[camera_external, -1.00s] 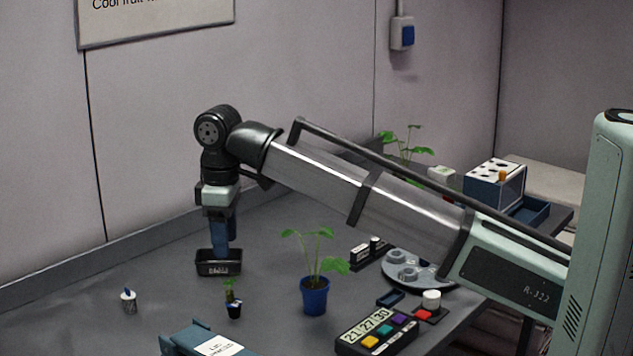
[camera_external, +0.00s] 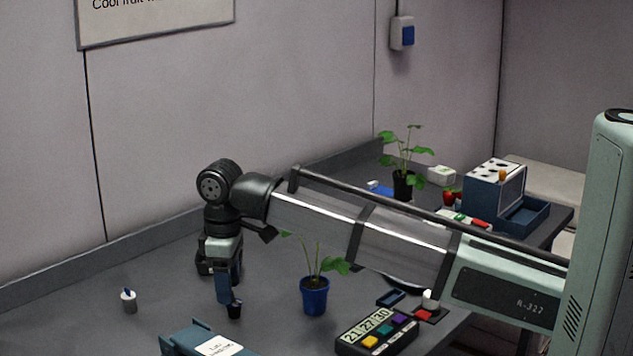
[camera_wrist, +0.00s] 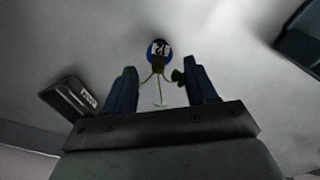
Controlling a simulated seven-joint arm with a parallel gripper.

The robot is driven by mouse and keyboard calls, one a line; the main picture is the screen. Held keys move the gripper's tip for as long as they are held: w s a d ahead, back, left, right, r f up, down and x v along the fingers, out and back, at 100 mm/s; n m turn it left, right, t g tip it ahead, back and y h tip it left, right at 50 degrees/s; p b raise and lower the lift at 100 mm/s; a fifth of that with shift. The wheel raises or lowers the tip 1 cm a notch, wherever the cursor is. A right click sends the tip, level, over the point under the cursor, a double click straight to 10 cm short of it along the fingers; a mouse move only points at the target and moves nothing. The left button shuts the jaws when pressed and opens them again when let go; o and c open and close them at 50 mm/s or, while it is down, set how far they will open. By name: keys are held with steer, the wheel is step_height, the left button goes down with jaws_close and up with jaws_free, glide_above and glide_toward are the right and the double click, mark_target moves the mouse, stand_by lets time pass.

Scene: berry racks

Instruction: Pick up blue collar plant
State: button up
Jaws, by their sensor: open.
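In the wrist view my gripper (camera_wrist: 160,72) is open, one finger on either side of the plant. I cannot tell whether a finger touches a leaf.
A small white container (camera_external: 129,301) stands at left. A blue case (camera_external: 190,341) and a button panel (camera_external: 376,334) are in front.

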mark_target(234, 304)
step_height(234, 304, down, 4)
steer(key=shift+f, duration=0.1)
steer(key=c, duration=1)
